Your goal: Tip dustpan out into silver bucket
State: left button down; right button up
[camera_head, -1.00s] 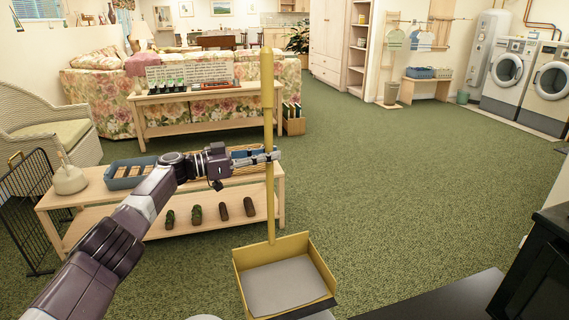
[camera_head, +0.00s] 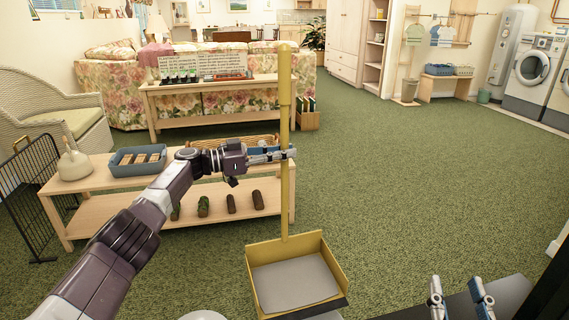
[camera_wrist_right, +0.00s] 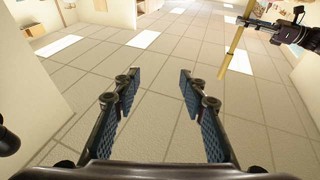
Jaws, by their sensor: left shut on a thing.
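My left gripper (camera_head: 270,154) is shut on the long yellow handle of the dustpan (camera_head: 285,105). The handle stands upright, and the open yellow pan with a grey floor hangs below, level or nearly so. I cannot make out any debris in it. The handle (camera_wrist_right: 232,52) also shows at the top right of the right wrist view, with my left gripper (camera_wrist_right: 272,24) on it. My right gripper (camera_head: 460,300) is at the bottom right of the head view, empty, its fingers (camera_wrist_right: 160,110) apart and pointing up at the ceiling. I cannot identify the silver bucket in either view.
A low wooden table (camera_head: 130,200) with a blue crate (camera_head: 138,160) and a jug (camera_head: 74,164) stands behind my left arm. A black wire gate (camera_head: 30,190) is at the left. A dark surface (camera_head: 510,292) lies at the bottom right. Green carpet (camera_head: 400,180) is clear at the right.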

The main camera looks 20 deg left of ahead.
jog(key=r+t, duration=0.1)
jog(key=s+r+t, duration=0.1)
jog(key=r, duration=0.1)
jog(key=s+r+y+b, duration=0.1)
jog(key=r, duration=0.1)
jog(key=shift+s+r+t, duration=0.15)
jog(key=shift+s+t, duration=0.1)
jog(key=shift+t, duration=0.15)
jog(key=shift+s+r, duration=0.1)
